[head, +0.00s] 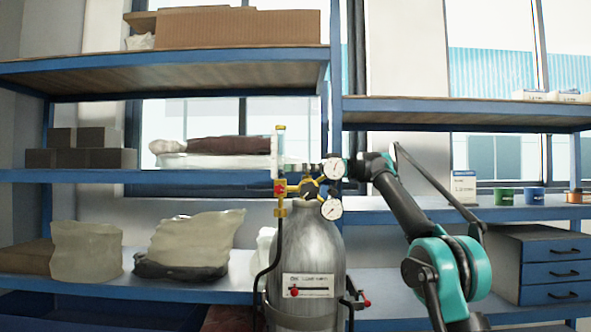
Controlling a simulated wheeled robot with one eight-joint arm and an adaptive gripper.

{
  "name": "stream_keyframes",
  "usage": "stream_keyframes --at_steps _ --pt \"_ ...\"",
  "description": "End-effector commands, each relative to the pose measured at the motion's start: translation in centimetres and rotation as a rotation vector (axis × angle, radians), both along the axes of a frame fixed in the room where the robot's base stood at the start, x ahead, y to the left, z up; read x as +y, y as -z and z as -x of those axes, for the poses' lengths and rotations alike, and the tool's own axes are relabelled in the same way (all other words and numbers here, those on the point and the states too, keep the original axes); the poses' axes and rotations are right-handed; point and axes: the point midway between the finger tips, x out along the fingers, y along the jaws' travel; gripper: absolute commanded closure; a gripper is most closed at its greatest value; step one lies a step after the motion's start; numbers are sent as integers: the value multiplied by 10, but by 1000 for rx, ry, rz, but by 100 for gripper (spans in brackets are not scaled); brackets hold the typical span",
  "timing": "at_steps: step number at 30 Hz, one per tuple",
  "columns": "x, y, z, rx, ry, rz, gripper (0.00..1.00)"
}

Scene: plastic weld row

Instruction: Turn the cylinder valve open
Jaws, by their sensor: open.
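A grey metal gas cylinder (308,248) stands upright in front of the shelves, with a white label on its body. On its top sits the cylinder valve (310,188), a dark handwheel with yellow brass fittings around it. Two round white gauges, an upper one (334,168) and a lower one (332,209), sit to the right of the valve. My gripper (348,169) comes in from the right at the height of the upper gauge, close to the valve. It is open; its fingertips are mostly hidden around that gauge. I cannot tell whether it touches the valve.
A yellow fitting with a red knob (280,187) and an upright tube (280,140) stand left of the valve. A black hose (268,270) runs down the cylinder's left side. Blue shelves with sacks (195,240) are behind. A blue drawer cabinet (545,265) stands at right.

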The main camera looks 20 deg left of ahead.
Motion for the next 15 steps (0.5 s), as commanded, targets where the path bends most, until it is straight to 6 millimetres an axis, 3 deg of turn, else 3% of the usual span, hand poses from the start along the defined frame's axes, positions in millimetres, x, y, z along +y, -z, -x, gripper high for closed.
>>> stream_keyframes --at_steps 10,15 --pt "-40 1 -33 0 3 0 33" --pt "-51 0 -41 0 1 0 33"
